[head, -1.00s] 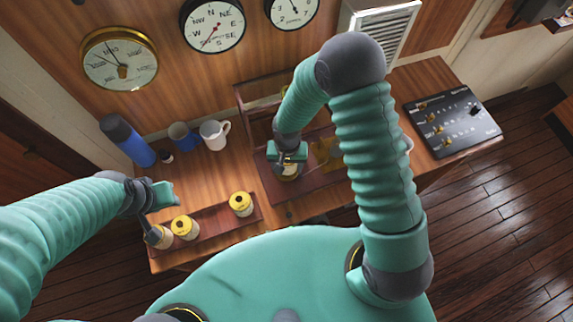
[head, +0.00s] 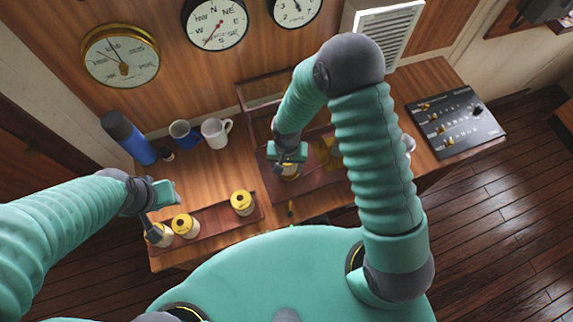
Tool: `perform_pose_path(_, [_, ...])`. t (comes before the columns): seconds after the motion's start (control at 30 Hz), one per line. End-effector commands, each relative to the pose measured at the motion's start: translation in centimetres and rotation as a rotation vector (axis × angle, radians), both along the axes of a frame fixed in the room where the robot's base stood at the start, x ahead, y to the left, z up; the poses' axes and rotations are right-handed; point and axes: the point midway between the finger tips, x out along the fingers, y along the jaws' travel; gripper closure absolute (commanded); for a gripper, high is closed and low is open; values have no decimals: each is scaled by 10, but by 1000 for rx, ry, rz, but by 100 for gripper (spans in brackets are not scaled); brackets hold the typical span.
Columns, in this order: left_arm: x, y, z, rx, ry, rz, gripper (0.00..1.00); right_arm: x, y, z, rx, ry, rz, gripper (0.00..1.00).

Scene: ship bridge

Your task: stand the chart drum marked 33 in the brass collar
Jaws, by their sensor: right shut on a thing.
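My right gripper (head: 288,158) is shut on a chart drum (head: 289,172), pale with a yellow band, over a dark red-brown board on the desk. The gripper hides most of this drum, and I cannot read its number or tell what is under it. A brass-coloured piece (head: 325,152) shows just right of it, partly behind my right arm; I cannot tell whether it is the collar. Two yellow-topped drums stand in the wooden tray (head: 217,220): one in the middle (head: 184,224), one at right (head: 241,202). My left gripper (head: 160,212) is by another drum (head: 160,236) at the tray's left end; its fingers are unclear.
A black switch panel (head: 455,123) lies at the right. Bare desk lies between mugs and tray.

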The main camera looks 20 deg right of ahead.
Motion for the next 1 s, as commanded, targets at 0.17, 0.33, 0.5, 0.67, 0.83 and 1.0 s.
perform_pose_path(0.17, [0, 0, -4, 0, 0, 0, 64, 0, 0, -4, 0, 0, 0, 89])
perform_pose_path(0.33, [0, 0, -7, 0, 0, 0, 64, 0, 0, -8, 0, 0, 0, 89])
perform_pose_path(0.5, [0, 0, -9, 0, 0, 0, 64, 0, 0, -11, 0, -1, 0, 89])
perform_pose_path(0.67, [0, 0, -12, 0, 0, 0, 64, 0, 0, -15, 0, -1, 0, 89])
perform_pose_path(0.83, [0, 0, -15, 0, 0, 0, 64, 0, 0, -18, 0, -1, 0, 89])
perform_pose_path(1.0, [0, 0, -14, 0, 0, 0, 64, 0, 0, -18, 0, -1, 0, 31])
